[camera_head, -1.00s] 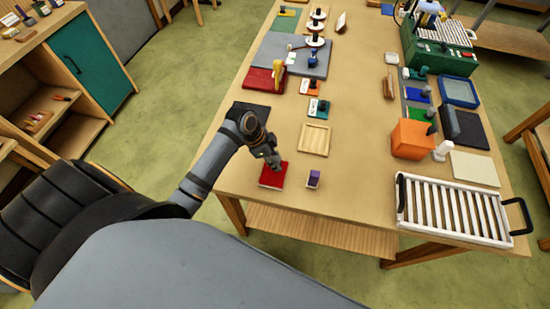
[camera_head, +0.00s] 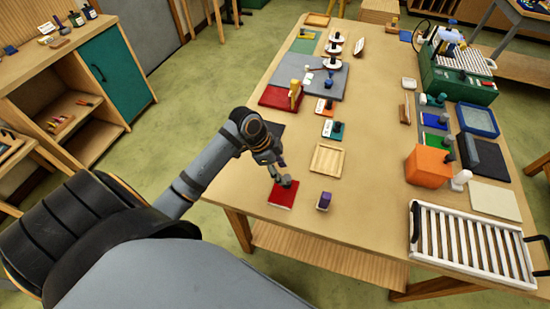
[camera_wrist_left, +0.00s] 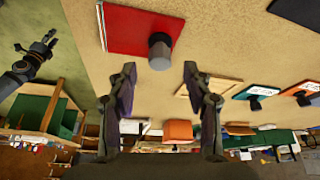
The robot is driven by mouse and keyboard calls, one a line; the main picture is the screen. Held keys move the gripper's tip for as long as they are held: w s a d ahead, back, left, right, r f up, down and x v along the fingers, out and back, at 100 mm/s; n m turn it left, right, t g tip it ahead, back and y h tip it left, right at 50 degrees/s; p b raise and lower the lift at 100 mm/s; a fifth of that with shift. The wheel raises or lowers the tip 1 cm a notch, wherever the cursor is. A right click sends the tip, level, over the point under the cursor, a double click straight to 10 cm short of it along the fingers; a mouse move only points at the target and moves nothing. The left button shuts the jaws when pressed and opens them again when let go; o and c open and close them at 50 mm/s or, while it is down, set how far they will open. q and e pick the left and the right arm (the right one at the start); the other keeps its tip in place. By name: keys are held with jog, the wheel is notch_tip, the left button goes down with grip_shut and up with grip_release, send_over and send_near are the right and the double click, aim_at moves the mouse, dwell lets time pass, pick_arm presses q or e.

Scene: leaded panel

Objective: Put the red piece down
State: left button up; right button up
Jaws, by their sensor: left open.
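The red piece (camera_head: 282,196) is a flat red square with a grey knob (camera_head: 287,182). It lies near the table's near left edge. In the left wrist view the red piece (camera_wrist_left: 135,30) is at the top, and its knob (camera_wrist_left: 160,50) stands beyond the fingertips. My left gripper (camera_head: 276,171) is open and empty, close above the red piece and clear of the knob. Its spread fingers show in the left wrist view (camera_wrist_left: 160,85). What looks like my right gripper (camera_wrist_left: 45,43) shows at that view's left edge, too small to read its jaws.
A purple block (camera_head: 325,199) stands right of the red piece. A shallow wooden tray (camera_head: 325,158) lies behind them. A dark mat (camera_head: 296,131) is partly hidden by my arm. A white slatted rack (camera_head: 470,243) and an orange box (camera_head: 428,167) stand at the right. The table's middle is clear.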

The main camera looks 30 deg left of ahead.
pick_arm(q)
jog(key=v, duration=0.6)
jog(key=shift+r, duration=0.3)
jog(key=shift+s+a, duration=0.1)
jog(key=shift+a, duration=0.1)
